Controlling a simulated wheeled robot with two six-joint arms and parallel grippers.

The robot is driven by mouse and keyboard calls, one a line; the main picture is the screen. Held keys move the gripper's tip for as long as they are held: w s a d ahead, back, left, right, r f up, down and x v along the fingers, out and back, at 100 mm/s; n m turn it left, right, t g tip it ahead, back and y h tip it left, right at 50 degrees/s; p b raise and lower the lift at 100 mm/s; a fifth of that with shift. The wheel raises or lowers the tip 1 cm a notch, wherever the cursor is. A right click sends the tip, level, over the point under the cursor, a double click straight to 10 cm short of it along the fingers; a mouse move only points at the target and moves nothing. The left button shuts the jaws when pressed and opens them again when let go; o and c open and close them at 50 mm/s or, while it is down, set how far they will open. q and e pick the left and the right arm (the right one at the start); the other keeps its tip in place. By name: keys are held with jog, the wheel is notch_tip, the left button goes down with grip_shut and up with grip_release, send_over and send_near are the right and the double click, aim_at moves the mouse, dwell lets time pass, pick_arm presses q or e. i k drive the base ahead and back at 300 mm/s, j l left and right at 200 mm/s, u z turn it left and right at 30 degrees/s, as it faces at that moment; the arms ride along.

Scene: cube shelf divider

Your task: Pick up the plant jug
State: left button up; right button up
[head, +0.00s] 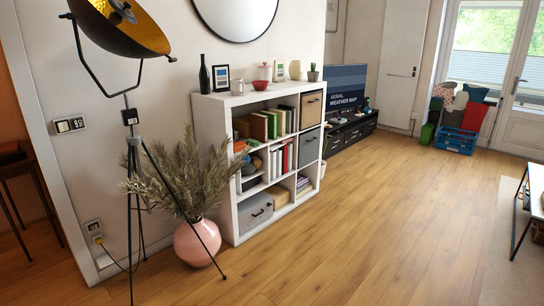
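A round pink jug (196,243) stands upright on the wooden floor. Long grey-green branches (190,175) spread up and out of it. It stands at the left end of the white cube shelf (232,205). A black tripod leg passes in front of the jug, and the lamp's stand crosses part of the branches. Neither of my grippers is in view.
A tripod floor lamp (131,118) stands just left of the jug. Books, boxes and ornaments fill the shelf. Open wooden floor (350,220) lies to the right. A low table (538,190) is at the right edge.

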aim_at(237, 87)
jog(key=i, duration=2.25)
